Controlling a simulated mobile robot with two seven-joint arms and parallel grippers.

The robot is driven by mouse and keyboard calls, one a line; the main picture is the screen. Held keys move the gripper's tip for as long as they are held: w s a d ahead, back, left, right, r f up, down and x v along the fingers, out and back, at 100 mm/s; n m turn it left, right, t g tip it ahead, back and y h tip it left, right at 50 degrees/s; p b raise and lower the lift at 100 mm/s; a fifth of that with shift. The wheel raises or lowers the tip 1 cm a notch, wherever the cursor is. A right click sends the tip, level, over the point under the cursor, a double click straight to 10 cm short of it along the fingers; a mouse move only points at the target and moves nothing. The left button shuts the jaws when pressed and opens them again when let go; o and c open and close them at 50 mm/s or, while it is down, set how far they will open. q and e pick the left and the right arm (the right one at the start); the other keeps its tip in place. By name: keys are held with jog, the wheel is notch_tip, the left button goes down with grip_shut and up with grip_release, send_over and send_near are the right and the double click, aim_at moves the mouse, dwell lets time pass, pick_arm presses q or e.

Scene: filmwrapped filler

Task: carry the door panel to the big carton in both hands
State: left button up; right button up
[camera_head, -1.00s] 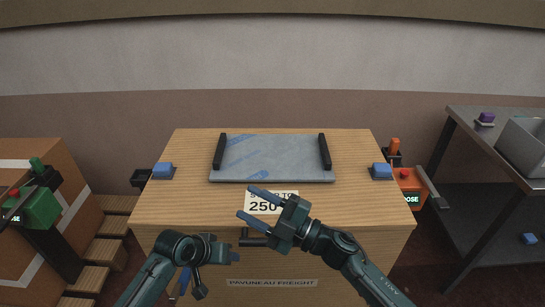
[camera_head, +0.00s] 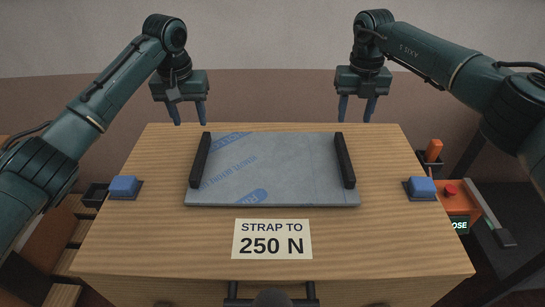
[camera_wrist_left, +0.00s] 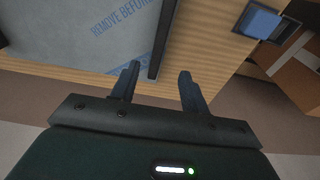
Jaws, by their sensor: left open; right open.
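The door panel (camera_head: 275,170) is a grey sheet under film with blue print. It lies flat on the wood-grain top of the bench (camera_head: 150,240). A black bar handle stands along its left edge (camera_head: 200,160) and another along its right edge (camera_head: 345,160). My left gripper (camera_head: 189,114) is open and empty, above and beyond the panel's far left corner. In the left wrist view the open fingers (camera_wrist_left: 160,78) point toward the left bar, apart from it. My right gripper (camera_head: 355,112) is open and empty beyond the far right corner. A brown carton (camera_wrist_left: 301,70) shows partly in the wrist view.
A blue block (camera_head: 123,186) sits at the bench's left edge and another blue block (camera_head: 421,186) at its right edge. A label (camera_head: 272,240) reads "STRAP TO 250 N". An orange device (camera_head: 470,205) is at the right. The bench top around the panel is mostly clear.

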aim_at(200, 153)
pick_arm(q)
jog(key=shift+s, duration=0.25)
pick_arm(e)
jog(key=shift+s, duration=0.25)
pick_arm(q)
jog(key=f, duration=0.4)
jog(key=w+f, duration=0.1)
jog(key=f, duration=0.8)
jog(key=shift+w, duration=0.35)
pick_arm(e)
notch_tip(200, 153, down, 13)
jog(key=shift+w+a+f, duration=0.1)
pick_arm(q)
jog(key=shift+c, duration=0.5)
pick_arm(e)
jog(key=shift+c, duration=0.5)
pick_arm(q)
grip_shut()
pick_arm(e)
grip_shut()
